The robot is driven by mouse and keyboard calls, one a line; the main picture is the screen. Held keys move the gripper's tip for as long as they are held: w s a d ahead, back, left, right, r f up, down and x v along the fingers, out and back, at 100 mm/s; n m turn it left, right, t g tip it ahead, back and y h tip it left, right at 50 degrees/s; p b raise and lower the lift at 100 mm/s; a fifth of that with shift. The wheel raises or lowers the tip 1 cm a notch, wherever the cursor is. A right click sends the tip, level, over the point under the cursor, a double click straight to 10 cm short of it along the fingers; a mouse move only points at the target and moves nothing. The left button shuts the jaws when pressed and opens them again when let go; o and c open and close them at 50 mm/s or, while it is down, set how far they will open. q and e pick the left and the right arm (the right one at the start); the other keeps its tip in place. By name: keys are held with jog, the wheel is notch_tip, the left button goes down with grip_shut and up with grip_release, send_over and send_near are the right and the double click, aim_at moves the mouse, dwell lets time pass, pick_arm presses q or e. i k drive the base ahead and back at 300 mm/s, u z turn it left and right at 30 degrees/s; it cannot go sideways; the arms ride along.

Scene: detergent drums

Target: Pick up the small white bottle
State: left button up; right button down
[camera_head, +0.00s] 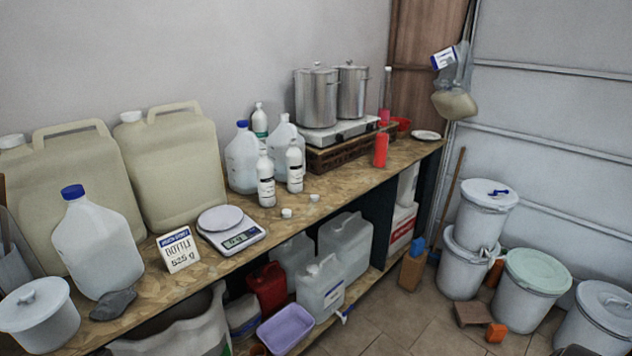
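Two small white bottles stand upright on the wooden counter: one on the left (266,180) and one on the right (294,167), each with a dark-marked label. A third slim white bottle (260,122) with a green label stands behind them, near the wall, partly hidden. Two small white caps (287,212) lie on the counter in front of the bottles. Neither of my grippers is in view.
Large clear jugs (241,160) stand close behind the small bottles. A kitchen scale (231,230) and a sign card (179,251) are to their left. Steel pots (316,97) and a red bottle (381,150) are to the right. The counter's front edge is mostly clear.

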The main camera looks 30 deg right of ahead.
aim_at(263, 167)
jog(key=z, duration=2.1)
jog(key=i, duration=3.3)
jog(key=u, duration=2.45)
